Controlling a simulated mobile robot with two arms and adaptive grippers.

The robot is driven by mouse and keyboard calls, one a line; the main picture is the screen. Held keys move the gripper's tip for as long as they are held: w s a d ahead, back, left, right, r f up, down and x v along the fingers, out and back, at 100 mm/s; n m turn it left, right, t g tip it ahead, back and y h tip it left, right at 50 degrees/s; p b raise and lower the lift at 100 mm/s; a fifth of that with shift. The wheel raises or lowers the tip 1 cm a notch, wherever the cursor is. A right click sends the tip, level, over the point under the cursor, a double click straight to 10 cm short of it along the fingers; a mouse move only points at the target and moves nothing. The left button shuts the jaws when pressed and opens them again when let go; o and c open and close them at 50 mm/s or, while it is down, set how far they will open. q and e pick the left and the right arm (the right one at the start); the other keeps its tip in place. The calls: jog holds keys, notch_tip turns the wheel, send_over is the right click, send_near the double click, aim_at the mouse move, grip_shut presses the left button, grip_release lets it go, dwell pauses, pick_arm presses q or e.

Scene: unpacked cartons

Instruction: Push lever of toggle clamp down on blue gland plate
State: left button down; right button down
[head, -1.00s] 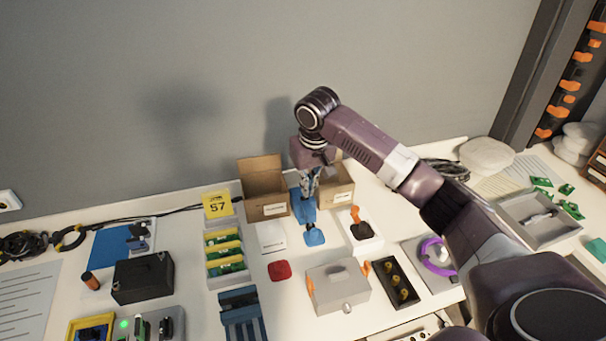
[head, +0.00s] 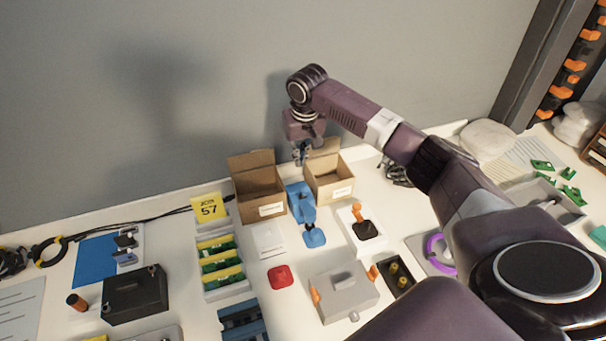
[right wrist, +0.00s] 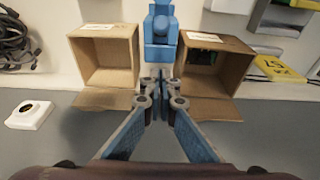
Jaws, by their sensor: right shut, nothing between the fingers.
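A blue fixture (head: 302,208) stands on the table between two open cartons, with a flat blue piece (head: 314,238) at its front. I take it to be the toggle clamp on the blue gland plate; its lever is too small to make out clearly. It also shows in the right wrist view (right wrist: 160,32), beyond the fingertips. My right gripper (head: 300,157) is above and behind the fixture, near the wall, apart from it in the head view. Its fingers (right wrist: 159,82) are shut and empty, pointing towards the fixture. My left gripper is not in view.
Open cartons stand left (head: 258,197) and right (head: 329,184) of the fixture. A white plate (head: 347,216) with an orange-handled black device is at its front right. A grey box (head: 342,292) and a red piece (head: 279,277) lie nearer. The wall is close behind.

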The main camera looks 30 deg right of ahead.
aim_at(304, 193)
jog(key=s+f, duration=0.1)
jog(key=f+p, duration=0.1)
jog(key=f, duration=0.1)
jog(key=s+f+p, duration=0.1)
jog(key=f, duration=0.1)
jog(key=shift+s+a, duration=0.25)
jog(key=shift+s, duration=0.15)
jog(key=shift+f, duration=0.2)
